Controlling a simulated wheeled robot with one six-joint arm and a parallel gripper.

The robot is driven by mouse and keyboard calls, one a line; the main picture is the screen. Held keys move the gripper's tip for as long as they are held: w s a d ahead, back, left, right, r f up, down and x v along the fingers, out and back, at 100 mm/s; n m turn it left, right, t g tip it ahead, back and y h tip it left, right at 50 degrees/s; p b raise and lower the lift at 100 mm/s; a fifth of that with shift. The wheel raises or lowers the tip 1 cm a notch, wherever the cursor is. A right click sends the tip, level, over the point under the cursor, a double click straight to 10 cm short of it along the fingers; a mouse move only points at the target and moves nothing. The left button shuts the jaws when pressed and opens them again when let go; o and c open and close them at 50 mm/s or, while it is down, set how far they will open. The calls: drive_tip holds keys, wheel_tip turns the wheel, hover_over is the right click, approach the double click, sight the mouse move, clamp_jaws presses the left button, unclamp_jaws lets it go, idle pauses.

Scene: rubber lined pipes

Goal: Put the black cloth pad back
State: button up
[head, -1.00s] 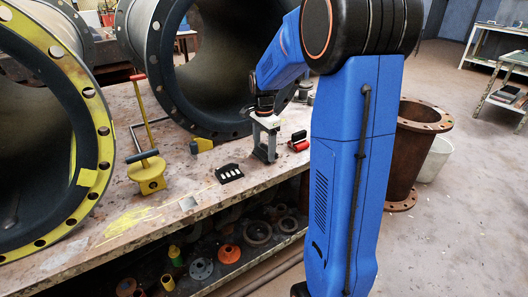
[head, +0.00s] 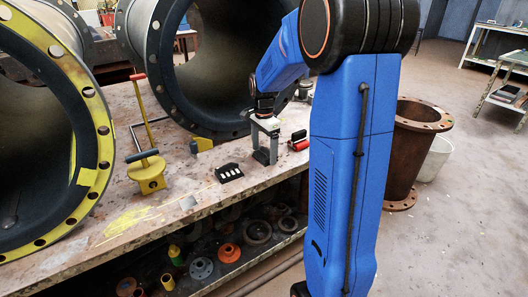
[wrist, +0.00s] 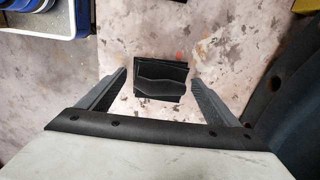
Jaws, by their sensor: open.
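The black cloth pad (wrist: 160,90) appears in the wrist view as a dark, roughly square piece with a wavy raised strip across it, on the paint-stained bench top. My gripper (wrist: 159,77) is open, with one finger on each side of the pad and a visible gap on both sides. In the head view my gripper (head: 265,157) points down, low over the bench near its front edge.
A black plate with several white spots (head: 229,172) lies left of my gripper. A red-and-black item (head: 298,141) lies to its right. A yellow stand (head: 148,172) and large flanged pipes (head: 210,60) stand on the bench (head: 120,205). Loose rings (head: 257,231) lie below.

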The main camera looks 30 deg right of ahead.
sight(264, 148)
wheel_tip(264, 148, up, 11)
drive_tip(key=s+a+r+n+t, duration=0.1)
drive_tip(key=s+a+r+n, duration=0.3)
drive_tip(key=s, duration=0.3)
drive_tip(key=s+a+f+n+t, duration=0.1)
drive_tip(key=s+a+f+n, duration=0.1)
drive_tip(key=s+a+n, duration=0.2)
drive_tip(key=s+a+f+n+t, duration=0.1)
drive_tip(key=s+n, duration=0.4)
drive_tip(key=s, duration=0.6)
drive_tip(key=s+a+f+n+t, duration=0.1)
drive_tip(key=s+a+f+n, duration=0.2)
drive_tip(key=s+a, duration=0.3)
drive_tip(key=shift+s+a+f+n+t, duration=0.35)
drive_tip(key=shift+s+n, duration=0.45)
drive_tip(key=shift+s, duration=0.3)
